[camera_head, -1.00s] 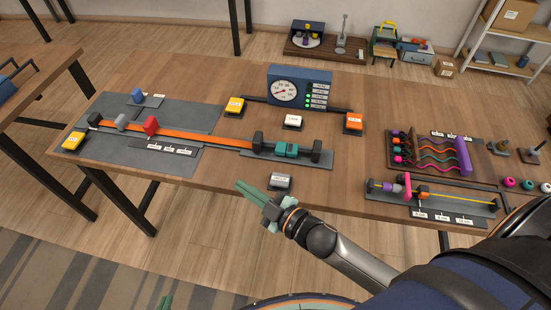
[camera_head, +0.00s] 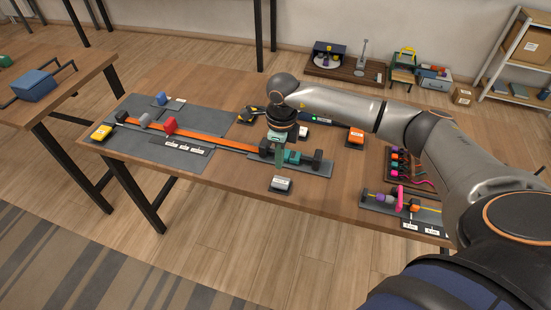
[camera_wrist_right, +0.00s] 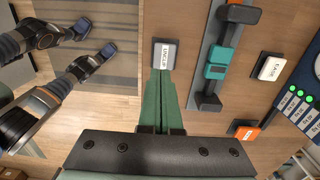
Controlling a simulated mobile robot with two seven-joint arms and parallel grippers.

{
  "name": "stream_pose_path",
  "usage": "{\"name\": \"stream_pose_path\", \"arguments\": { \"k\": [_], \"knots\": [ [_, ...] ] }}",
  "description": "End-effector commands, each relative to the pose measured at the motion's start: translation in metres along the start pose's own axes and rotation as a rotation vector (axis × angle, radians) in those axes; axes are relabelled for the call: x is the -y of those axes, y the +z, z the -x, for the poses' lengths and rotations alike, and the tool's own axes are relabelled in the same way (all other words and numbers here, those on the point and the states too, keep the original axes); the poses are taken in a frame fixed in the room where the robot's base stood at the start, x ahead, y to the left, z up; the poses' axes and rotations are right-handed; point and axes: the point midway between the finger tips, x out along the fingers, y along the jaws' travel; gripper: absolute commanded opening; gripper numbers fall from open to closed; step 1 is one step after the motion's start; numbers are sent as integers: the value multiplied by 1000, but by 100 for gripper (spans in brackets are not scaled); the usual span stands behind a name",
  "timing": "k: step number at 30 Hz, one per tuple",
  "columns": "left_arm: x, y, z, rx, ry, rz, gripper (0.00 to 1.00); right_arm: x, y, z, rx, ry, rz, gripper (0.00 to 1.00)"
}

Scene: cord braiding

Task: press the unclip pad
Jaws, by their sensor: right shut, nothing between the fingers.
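The unclip pad is a small grey block with a white top (camera_head: 281,184), near the table's front edge, in front of the rail. In the right wrist view its label reads UNCLIP (camera_wrist_right: 165,53). My right gripper (camera_head: 279,170) points down with its green fingers shut and empty. Its tips are right at the pad's near side in the right wrist view (camera_wrist_right: 161,75); I cannot tell whether they touch it. The teal clip (camera_head: 292,157) sits on the dark rail just behind the fingers. My left gripper is not in view.
A yellow pad (camera_head: 102,132) is at the far left and an orange pad (camera_head: 356,136) to the right. My right arm hides much of the dial box. The table's front edge is close.

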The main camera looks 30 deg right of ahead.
Motion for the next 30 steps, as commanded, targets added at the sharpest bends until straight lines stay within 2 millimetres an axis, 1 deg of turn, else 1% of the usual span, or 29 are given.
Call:
{"name": "stream_pose_path", "arguments": {
  "k": [1,3,8,11,22,24,30],
  "knots": [
    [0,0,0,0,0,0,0,5,-3,2,-12,-17,-1,0],
    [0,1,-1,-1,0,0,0,8,-4,2,-19,-24,-2,0],
    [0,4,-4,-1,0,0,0,7,-4,-6,-18,-22,-2,0],
    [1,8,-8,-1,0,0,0,7,-4,-15,-18,-21,-2,0],
    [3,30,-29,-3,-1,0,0,7,-4,-59,-15,-20,-1,0],
    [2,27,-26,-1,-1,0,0,8,-4,-53,-14,-21,-1,0],
    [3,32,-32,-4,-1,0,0,8,-4,-64,-15,-20,-1,0]
  ]
}}
